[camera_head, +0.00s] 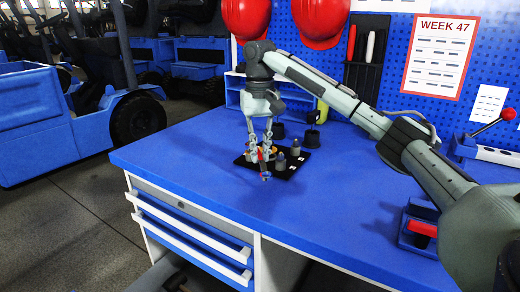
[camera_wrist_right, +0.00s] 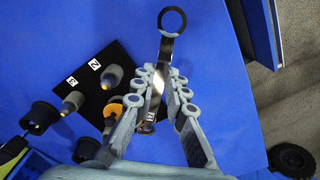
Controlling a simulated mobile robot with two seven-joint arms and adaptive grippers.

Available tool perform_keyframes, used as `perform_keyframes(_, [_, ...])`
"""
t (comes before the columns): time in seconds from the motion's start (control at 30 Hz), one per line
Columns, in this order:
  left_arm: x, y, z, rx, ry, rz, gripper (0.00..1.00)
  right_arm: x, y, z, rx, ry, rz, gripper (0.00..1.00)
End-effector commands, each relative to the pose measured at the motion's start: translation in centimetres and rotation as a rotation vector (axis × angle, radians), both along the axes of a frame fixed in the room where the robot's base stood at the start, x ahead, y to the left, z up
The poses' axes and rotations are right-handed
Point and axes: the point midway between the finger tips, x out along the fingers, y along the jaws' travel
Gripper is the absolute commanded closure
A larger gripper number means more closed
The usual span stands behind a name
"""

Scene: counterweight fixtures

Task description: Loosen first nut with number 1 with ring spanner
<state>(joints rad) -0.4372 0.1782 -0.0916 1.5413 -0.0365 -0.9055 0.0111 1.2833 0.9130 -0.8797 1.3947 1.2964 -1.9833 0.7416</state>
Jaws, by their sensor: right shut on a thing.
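My right gripper (camera_head: 259,152) is at the left part of a black plate (camera_head: 284,172) on the blue bench. It also shows in the wrist view (camera_wrist_right: 161,90), shut on the ring spanner (camera_wrist_right: 172,24). The spanner is a flat metal bar with its ring beyond the fingertips, away from the plate. Several grey pegs with yellow tips (camera_wrist_right: 112,76) stand on the plate beside small number tags (camera_wrist_right: 71,81). An orange ring-shaped part (camera_wrist_right: 113,111) is close to the fingers. My left gripper is out of view.
Black cup-like weights (camera_head: 312,138) stand behind the plate. A blue shelf (camera_head: 234,92) and a pegboard are at the back. A red-handled tool (camera_head: 422,229) lies in a holder at the right. The bench's front left is clear.

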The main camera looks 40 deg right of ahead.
Motion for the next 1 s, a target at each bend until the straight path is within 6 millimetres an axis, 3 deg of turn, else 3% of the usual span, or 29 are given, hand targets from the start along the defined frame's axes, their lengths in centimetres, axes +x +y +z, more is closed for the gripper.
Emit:
perform_keyframes(0.37, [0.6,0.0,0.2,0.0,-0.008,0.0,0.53,0.0,0.0,-0.5,0.001,-0.001,0.0,1.0])
perform_keyframes(1.0, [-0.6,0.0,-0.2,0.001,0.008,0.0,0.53,0.0,0.0,-1.0,0.001,-0.001,0.0,1.0])
